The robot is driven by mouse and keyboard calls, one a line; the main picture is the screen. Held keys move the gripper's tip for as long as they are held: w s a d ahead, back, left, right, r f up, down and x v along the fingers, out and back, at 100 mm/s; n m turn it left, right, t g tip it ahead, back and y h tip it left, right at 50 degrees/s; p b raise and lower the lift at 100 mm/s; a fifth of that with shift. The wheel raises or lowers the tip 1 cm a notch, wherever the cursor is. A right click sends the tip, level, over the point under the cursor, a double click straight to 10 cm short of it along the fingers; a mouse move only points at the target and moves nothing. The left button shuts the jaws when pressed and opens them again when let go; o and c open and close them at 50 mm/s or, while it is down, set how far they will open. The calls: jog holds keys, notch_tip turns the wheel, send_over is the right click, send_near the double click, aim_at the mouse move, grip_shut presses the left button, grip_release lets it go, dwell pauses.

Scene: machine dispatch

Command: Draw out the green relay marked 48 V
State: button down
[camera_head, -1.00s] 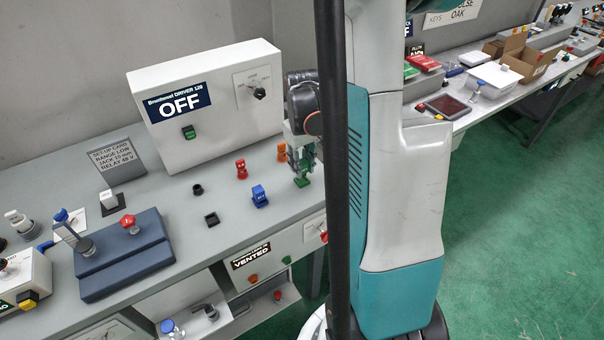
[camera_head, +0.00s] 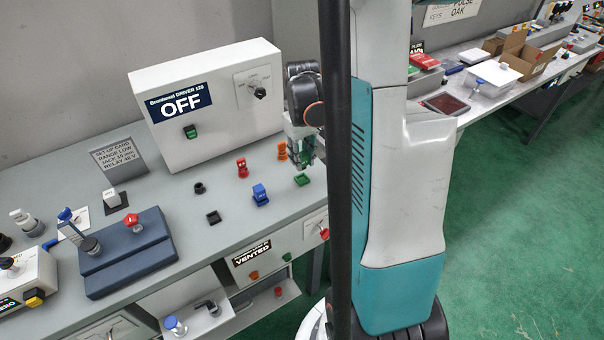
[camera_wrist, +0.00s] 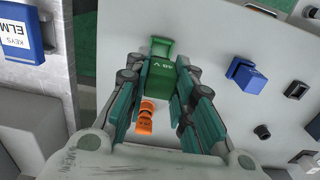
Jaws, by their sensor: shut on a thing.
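The green relay (camera_wrist: 160,84) shows in the wrist view between my fingers, with a pale mark on it that looks like 48 V turned over. My gripper (camera_wrist: 158,74) is shut on it, one finger on each side. In the head view my gripper (camera_head: 304,162) hangs above the green socket (camera_head: 303,180), which lies on the bench with a visible gap under the fingers. The socket also shows in the wrist view (camera_wrist: 162,46) just beyond the relay. The relay itself is mostly hidden by the fingers in the head view.
An orange relay (camera_head: 282,151), a red relay (camera_head: 242,168) and a blue relay (camera_head: 260,195) stand close by on the bench. The driver box reading OFF (camera_head: 210,105) stands behind. My column hides part of the bench.

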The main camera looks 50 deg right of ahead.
jog(key=shift+r, duration=0.1)
jog(key=shift+r+p, duration=1)
jog(key=shift+r, duration=0.45)
